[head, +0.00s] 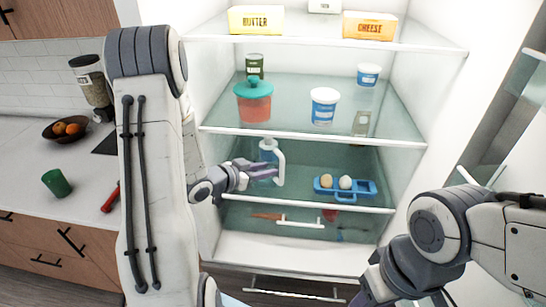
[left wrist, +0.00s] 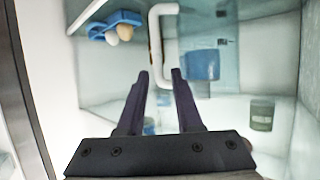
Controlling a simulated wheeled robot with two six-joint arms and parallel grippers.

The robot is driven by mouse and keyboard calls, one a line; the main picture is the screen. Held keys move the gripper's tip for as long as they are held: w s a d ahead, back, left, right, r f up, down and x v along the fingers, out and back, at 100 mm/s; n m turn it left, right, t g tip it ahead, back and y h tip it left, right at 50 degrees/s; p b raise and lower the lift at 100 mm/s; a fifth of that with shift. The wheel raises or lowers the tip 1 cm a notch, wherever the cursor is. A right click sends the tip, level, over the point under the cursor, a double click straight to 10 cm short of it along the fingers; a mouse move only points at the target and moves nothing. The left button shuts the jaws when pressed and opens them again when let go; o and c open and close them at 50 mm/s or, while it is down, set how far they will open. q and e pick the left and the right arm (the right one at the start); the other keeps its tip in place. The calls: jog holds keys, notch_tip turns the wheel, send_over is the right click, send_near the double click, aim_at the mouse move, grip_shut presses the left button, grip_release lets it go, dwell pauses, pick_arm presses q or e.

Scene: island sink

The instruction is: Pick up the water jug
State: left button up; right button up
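The water jug (head: 267,150) stands on the fridge's lower shelf, a clear bluish container with a white handle (head: 280,168) on its right side. My left gripper (head: 262,171) reaches into the fridge at the jug's front. In the left wrist view its two dark fingers (left wrist: 160,72) are apart, with the lower end of the white handle (left wrist: 154,45) showing between or just beyond their tips. The jug's blue body (left wrist: 200,66) is to the right of the fingers there. I cannot tell whether the fingers touch the handle. My right gripper shows only partly at the lower right, its fingertips cut off.
A blue egg tray (head: 345,189) sits to the right of the jug on the same shelf. The shelf above holds a red container with a teal lid (head: 254,102) and white-and-blue tubs (head: 323,106). The counter is at left.

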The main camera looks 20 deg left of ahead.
aim_at(271, 164)
pick_arm(q)
jog(key=b+x, duration=0.3)
jog(key=x, duration=0.7)
jog(key=shift+w+d, duration=0.2)
jog(key=shift+d, duration=0.1)
jog(key=shift+r, duration=0.1)
jog(key=shift+c, duration=0.3)
grip_shut()
jog(key=shift+r, duration=0.1)
dwell(0.5)
